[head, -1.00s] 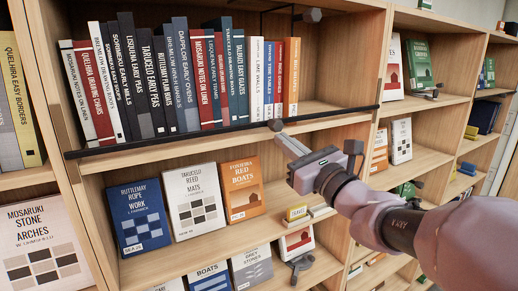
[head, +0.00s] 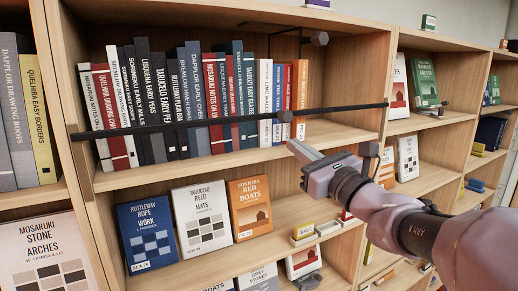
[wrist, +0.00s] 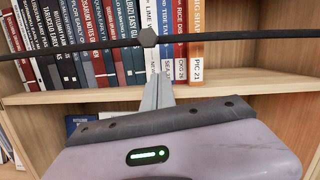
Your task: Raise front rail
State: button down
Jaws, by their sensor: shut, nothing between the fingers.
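The front rail (head: 205,123) is a thin dark bar across the front of the upper shelf's row of books. It stands above the shelf board, in front of the lower half of the spines. A dark hexagonal knob (head: 286,116) sits on it, right of centre. My gripper (head: 294,146) has its fingers together and empty, just below the knob and apart from it in the picture. In the wrist view the rail (wrist: 70,48) and knob (wrist: 148,37) lie above my fingertips (wrist: 159,77). The exact depth gap cannot be told.
A row of upright books (head: 190,90) fills most of the upper shelf (head: 330,130). Face-out books, including a blue one (head: 147,235) and an orange one (head: 249,207), stand on the shelf below. A bracket with another dark knob (head: 320,39) is above.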

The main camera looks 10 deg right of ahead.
jog(key=b+v, duration=0.1)
jog(key=v, duration=0.9)
jog(key=shift+f, duration=0.35)
jog(key=s+a+f+n+g+b, duration=0.3)
jog(key=a+f+n+b, duration=0.15)
jog(key=f, duration=0.45)
jog(key=s+a+f+n+g+y+b, duration=0.1)
jog(key=s+a+f+n+g+b, duration=0.3)
jog(key=f, duration=0.5)
jog(key=s+a+f+n+g+b, duration=0.25)
jog(key=a+f+b, duration=0.35)
jog(key=f, duration=0.3)
jog(key=s+d+f+n+g+h+b, duration=0.1)
jog(key=s+f+n+b, duration=0.3)
jog(key=f, duration=0.5)
jog(key=s+d+f+n+g+h+b, duration=0.1)
jog(key=s+d+f+n+h+b, duration=0.2)
jog(key=f, duration=0.6)
jog(key=s+d+f+n+g+h+b, duration=0.1)
jog(key=s+f+n+h+b, duration=0.2)
jog(key=f, duration=0.7)
jog(key=s+n+b, duration=0.2)
jog(key=n+b, duration=0.2)
jog(key=b, duration=0.1)
jog(key=shift+d, duration=0.4)
